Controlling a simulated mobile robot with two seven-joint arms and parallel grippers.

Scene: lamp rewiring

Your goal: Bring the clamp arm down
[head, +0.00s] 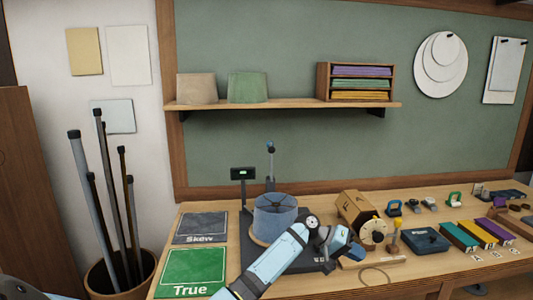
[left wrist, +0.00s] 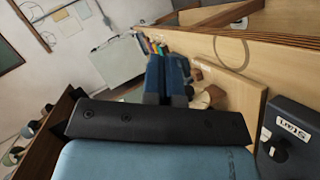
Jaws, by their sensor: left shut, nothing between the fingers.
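What looks like the clamp arm (head: 270,163) stands upright behind the blue lampshade (head: 275,218), with a dark knob at its top. The translucent blue shade sits on a dark fixture base (head: 318,262) on the bench. My left gripper (head: 356,250) is shut and empty, low over the bench to the right of the shade and apart from the clamp arm. Its blue fingers (left wrist: 166,75) lie together in the left wrist view, which does not clearly show the clamp arm. My right gripper is not in view.
A small display (head: 243,174) stands left of the clamp arm. A grey "Skew" mat (head: 200,222) and a green "True" mat (head: 192,268) lie at left. A wooden device with a dial (head: 372,232) stands close to my left gripper. A dark labelled box (left wrist: 287,150) shows in the wrist view.

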